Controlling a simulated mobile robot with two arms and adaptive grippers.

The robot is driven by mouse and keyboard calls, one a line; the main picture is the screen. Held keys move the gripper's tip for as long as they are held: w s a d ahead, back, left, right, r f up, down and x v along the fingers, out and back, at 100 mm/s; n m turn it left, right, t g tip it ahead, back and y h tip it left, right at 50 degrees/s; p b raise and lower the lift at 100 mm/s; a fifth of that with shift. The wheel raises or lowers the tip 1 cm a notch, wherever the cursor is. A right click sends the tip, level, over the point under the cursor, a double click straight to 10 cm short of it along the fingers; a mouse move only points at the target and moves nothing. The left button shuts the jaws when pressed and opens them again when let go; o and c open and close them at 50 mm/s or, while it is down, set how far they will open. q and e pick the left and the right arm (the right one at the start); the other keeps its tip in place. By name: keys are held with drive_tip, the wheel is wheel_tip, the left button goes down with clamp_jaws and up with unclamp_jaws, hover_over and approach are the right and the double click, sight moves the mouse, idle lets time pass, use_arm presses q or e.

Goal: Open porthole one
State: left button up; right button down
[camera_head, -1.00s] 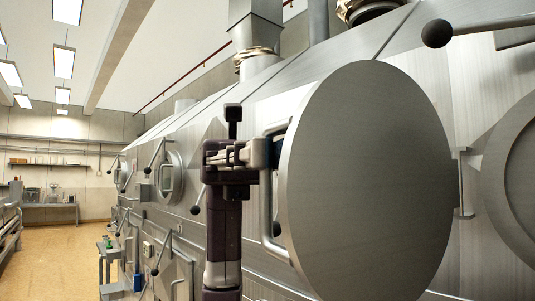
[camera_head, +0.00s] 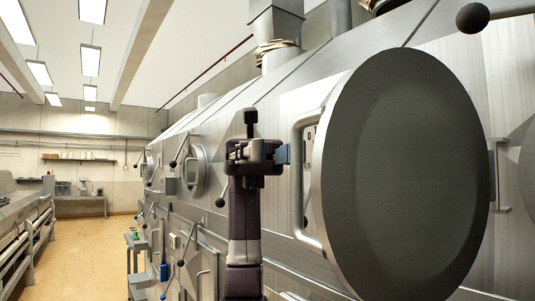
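The porthole door (camera_head: 405,175) is a large dark grey round disc at the right, standing out from the slanted metal wall. A bracket at its right edge looks like the hinge (camera_head: 498,175). A silver rounded, handle-like frame (camera_head: 298,190) shows just left of the disc; the disc hides its right part. My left gripper (camera_head: 284,154) is raised in front of the wall, with a blue tip pointing right. It appears a little left of the frame, with no clear grip on it. Its finger gap cannot be made out. My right gripper is out of view.
A dark ball-ended lever (camera_head: 473,18) is above the disc. Smaller portholes (camera_head: 195,172) and levers line the wall farther left. A small stand (camera_head: 137,262) is by the wall. The floor aisle (camera_head: 90,250) at left is clear.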

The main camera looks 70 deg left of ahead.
use_arm(q)
drive_tip(key=shift+w+a, duration=0.2)
drive_tip(key=shift+a, duration=1.8)
